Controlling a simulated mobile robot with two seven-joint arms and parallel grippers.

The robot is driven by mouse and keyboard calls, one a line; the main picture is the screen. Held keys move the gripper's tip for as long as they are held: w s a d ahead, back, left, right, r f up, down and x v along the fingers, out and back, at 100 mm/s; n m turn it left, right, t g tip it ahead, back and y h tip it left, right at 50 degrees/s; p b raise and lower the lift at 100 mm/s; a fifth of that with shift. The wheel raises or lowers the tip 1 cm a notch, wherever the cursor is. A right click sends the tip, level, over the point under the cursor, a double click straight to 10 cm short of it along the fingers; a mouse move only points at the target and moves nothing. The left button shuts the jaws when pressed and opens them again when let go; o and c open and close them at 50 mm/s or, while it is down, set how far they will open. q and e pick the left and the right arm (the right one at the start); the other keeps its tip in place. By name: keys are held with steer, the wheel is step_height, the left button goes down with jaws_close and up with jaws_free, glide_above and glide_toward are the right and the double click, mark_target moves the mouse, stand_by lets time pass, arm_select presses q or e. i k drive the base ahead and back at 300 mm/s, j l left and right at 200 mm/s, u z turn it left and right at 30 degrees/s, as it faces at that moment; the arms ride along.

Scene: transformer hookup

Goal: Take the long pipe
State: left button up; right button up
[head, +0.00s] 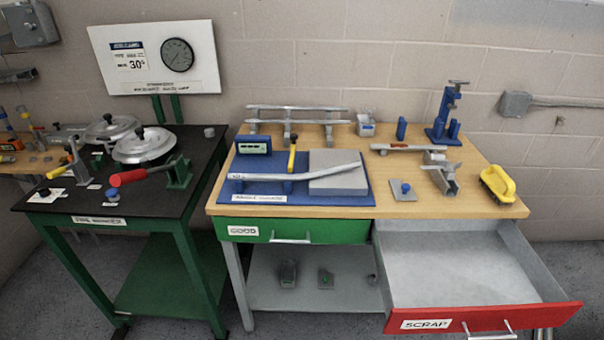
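Two long grey pipes lie level across a rack at the back of the wooden bench, an upper pipe (300,108) and a lower pipe (300,122). Another long grey pipe (275,177), slightly bent, lies across the blue mat (290,199) and over a grey block (338,181). A yellow-handled tool (292,157) stands beside this pipe. The picture does not settle which one is the task's long pipe. Neither of my grippers is in view.
The red scrap drawer (485,319) is pulled out at the front right and empty; the green good drawer (290,231) is shut. A blue stand (443,122), grey clamp (440,172) and yellow brush (497,184) occupy the bench's right. A black-topped table (70,205) stands left.

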mark_target(244, 176)
steer(key=i+j, duration=0.4)
steer(key=j, duration=0.15)
steer(key=i+j, duration=0.45)
steer(key=j+z, duration=0.15)
steer(key=z, duration=1.55)
